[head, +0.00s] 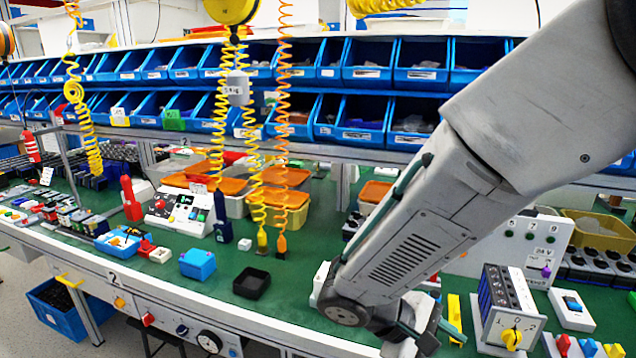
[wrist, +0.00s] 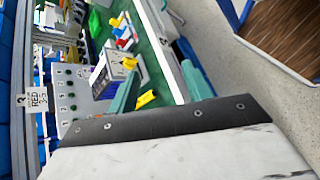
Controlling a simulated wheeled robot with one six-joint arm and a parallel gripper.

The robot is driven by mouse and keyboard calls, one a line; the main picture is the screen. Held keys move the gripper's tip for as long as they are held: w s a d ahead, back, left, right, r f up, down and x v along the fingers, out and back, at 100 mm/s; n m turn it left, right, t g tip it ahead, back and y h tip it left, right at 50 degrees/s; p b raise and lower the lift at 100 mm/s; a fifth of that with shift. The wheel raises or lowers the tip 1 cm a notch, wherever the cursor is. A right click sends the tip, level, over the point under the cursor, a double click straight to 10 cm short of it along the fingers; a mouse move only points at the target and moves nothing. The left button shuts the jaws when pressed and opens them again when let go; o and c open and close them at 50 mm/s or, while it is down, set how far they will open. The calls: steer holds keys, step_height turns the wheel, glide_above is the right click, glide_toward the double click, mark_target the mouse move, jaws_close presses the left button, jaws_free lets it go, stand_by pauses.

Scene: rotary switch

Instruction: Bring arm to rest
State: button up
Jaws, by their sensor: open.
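My arm reaches down from the upper right in the head view. My gripper (head: 420,328) is low over the bench front, left of the rotary switch box, partly hidden behind the arm's end. The rotary switch is a grey box (head: 491,318) with a dark ribbed side and a yellow knob (head: 511,338) on its front. In the wrist view the two teal fingers of my gripper (wrist: 160,82) stand apart with nothing held between them.
The green bench (head: 325,240) holds a black tray (head: 251,283), a blue box (head: 197,264) and a yellow bar (head: 454,317) close to my gripper. Coiled cables (head: 284,130) hang at the left. Blue bins (head: 421,62) line the back. Open floor (wrist: 225,50) shows in the wrist view.

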steer(key=s+d+r+m+t+y, duration=0.1)
steer(key=s+d+r+m+y, duration=0.2)
steer(key=s+r+m+y, duration=0.1)
steer(key=s+d+r+m+t+y, duration=0.1)
steer(key=s+r+m+y, duration=0.3)
steer(key=r, duration=0.5)
steer(key=s+d+y, duration=0.1)
steer(key=s+y, duration=0.1)
steer(key=s, duration=0.1)
steer(key=shift+s+d+r+y, duration=0.2)
steer(key=shift+s+d+y, duration=0.1)
steer(key=shift+d, duration=0.1)
stand_by(0.7)
